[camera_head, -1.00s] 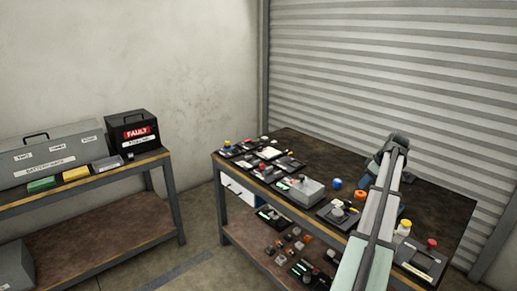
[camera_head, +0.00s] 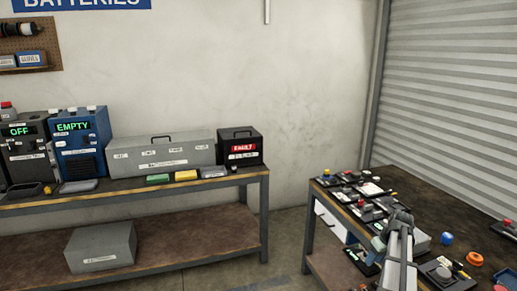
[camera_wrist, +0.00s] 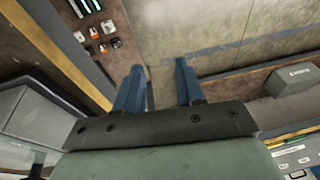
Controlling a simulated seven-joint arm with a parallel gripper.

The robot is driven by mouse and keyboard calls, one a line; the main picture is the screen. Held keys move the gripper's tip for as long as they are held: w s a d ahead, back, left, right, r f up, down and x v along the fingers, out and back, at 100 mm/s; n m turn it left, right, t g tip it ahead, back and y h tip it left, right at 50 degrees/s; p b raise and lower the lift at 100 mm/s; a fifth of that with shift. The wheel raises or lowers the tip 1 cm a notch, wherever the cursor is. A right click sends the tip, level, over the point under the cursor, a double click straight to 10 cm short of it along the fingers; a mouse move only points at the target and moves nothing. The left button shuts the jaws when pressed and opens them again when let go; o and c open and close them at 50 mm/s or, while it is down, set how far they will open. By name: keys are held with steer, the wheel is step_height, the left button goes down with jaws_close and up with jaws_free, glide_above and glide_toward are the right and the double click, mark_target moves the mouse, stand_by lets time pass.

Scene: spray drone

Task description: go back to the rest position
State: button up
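My gripper shows in the wrist view (camera_wrist: 157,90) with its two blue fingers spread apart. Nothing is between them, and the floor shows beyond. In the head view my arm rises at the lower right, in front of the right-hand workbench (camera_head: 460,205). The fingers cannot be made out in the head view.
The right bench holds several small devices, a blue cap (camera_head: 446,238) and an orange ring (camera_head: 475,258). The left bench (camera_head: 200,189) holds a long grey case (camera_head: 165,150), a black FAULT box (camera_head: 240,147) and a blue EMPTY unit (camera_head: 80,143). Floor lies between the benches.

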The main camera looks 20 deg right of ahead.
steer(key=w+a+f+g, duration=0.1)
steer(key=w+a+f, duration=0.15)
steer(key=a, duration=0.55)
steer(key=w+a+f, duration=0.1)
steer(key=a+f, duration=0.3)
steer(key=a, duration=0.4)
steer(key=w+a+f+g, duration=0.1)
steer(key=a+f, duration=0.2)
steer(key=a, duration=0.6)
steer(key=s+a+f, duration=0.3)
steer(key=a, duration=0.5)
steer(key=s+a+f+h, duration=0.1)
steer(key=s+a+f, duration=0.15)
steer(key=a, duration=0.55)
steer(key=s+a+f, duration=0.2)
steer(key=a+f, duration=0.1)
steer(key=a, duration=0.5)
steer(key=s+f+g, duration=0.3)
steer(key=s+f, duration=0.7)
steer(key=s, duration=0.5)
steer(key=s+f+g, duration=0.4)
steer(key=s+f, duration=0.6)
steer(key=s, duration=0.5)
steer(key=shift+f+g, duration=0.25)
steer(key=shift+g, duration=0.05)
